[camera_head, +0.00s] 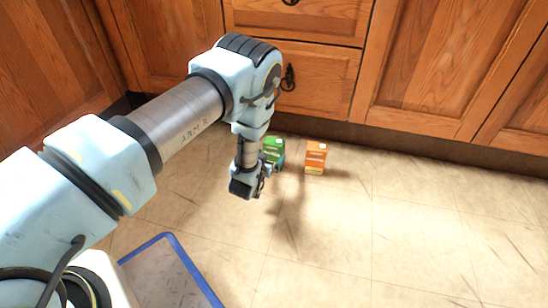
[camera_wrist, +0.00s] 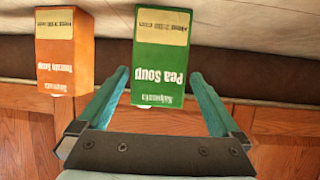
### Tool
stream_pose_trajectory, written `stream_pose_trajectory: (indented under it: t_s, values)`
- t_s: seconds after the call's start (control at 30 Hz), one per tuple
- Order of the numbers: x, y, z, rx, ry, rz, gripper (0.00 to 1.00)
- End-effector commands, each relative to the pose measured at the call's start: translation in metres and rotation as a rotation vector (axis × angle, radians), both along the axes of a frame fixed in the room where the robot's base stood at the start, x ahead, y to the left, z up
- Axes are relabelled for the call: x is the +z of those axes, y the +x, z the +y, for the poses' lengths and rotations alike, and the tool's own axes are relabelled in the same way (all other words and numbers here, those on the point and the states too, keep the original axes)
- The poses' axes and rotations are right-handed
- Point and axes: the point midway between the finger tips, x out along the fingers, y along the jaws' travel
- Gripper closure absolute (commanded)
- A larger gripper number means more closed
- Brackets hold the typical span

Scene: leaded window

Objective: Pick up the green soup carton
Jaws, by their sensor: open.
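The green pea soup carton (camera_head: 273,146) stands upright on the floor in front of the wooden cabinets, partly hidden by my gripper in the head view. In the wrist view the green soup carton (camera_wrist: 162,55) appears upside down, lined up in the gap between my fingertips. My gripper (camera_wrist: 159,76) is open, with one teal finger on each side of the carton's outline. In the head view my gripper (camera_head: 268,170) is low, close to the carton on its near side. I cannot tell whether the fingers touch it or how far they reach around it.
An orange tomato soup carton (camera_head: 316,157) stands just right of the green one; it also shows in the wrist view (camera_wrist: 64,50). Wooden cabinets (camera_head: 300,75) rise behind both. A blue-rimmed tray (camera_head: 190,262) is at the lower left. The floor to the right is clear.

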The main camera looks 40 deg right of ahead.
Motion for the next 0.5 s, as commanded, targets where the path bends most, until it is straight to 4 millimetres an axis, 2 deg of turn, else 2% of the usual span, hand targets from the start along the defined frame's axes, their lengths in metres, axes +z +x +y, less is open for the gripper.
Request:
stream_pose_trajectory:
  t_s: [0.3, 0.5]
  values:
    - [-0.018, 0.016, -0.034, -0.001, -0.003, -0.002, 0.00]
    - [-0.018, 0.021, -0.042, -0.001, -0.002, -0.001, 0.00]
